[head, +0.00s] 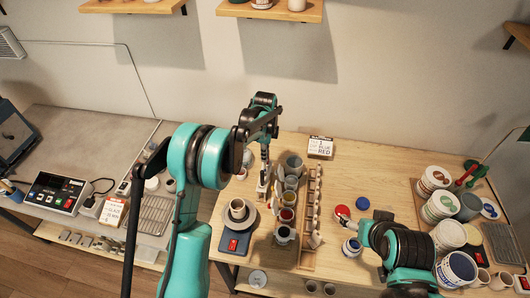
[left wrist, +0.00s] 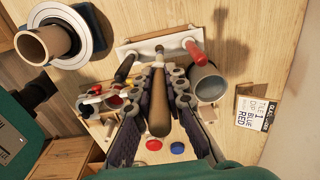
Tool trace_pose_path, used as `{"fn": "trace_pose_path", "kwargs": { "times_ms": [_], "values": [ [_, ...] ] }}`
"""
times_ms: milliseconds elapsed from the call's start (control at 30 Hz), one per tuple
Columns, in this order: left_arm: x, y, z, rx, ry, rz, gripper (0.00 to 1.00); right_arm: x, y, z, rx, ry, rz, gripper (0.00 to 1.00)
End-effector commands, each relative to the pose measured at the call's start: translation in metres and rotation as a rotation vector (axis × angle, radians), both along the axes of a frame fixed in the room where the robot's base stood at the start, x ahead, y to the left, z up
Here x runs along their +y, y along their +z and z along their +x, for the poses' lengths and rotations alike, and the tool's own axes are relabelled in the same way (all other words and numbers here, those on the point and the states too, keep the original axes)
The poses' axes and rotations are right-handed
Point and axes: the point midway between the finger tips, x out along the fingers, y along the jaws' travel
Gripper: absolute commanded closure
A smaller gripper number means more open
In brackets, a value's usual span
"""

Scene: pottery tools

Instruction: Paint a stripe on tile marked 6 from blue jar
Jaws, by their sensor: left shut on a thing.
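My left gripper (head: 264,142) is shut on a brush with a brown handle (left wrist: 160,112), which points down by the white tool rest (left wrist: 160,46). A black-handled tool (left wrist: 124,68) and a red-handled tool (left wrist: 194,54) stand at that rest. A row of small tiles (head: 312,210) stands in a wooden rack; I cannot read a 6 on any. A small jar with blue on it (head: 352,247) stands right of the rack, beside a red disc (head: 342,211) and a blue disc (head: 362,203). My right gripper (head: 366,232) is near that jar; its fingers are unclear.
A cup (head: 238,208) stands on a small wheel at the left. Several cups and bowls (head: 287,215) line up left of the rack. A card (head: 320,147) mentioning blue and red stands behind. Large tubs (head: 440,207) crowd the right.

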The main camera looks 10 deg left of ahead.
Motion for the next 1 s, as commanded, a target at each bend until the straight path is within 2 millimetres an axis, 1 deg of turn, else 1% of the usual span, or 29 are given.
{"fn": "trace_pose_path", "kwargs": {
  "times_ms": [367,1000],
  "values": [
    [0.0,-0.002,0.0,0.0,0.0,0.0,1.0,0.0,-0.002,0.0,0.0,0.0,0.0,0.28],
    [0.0,-0.029,0.0,0.0,0.0,0.0,1.0,0.0,-0.025,0.0,0.0,0.0,0.0,0.28]
  ]
}}
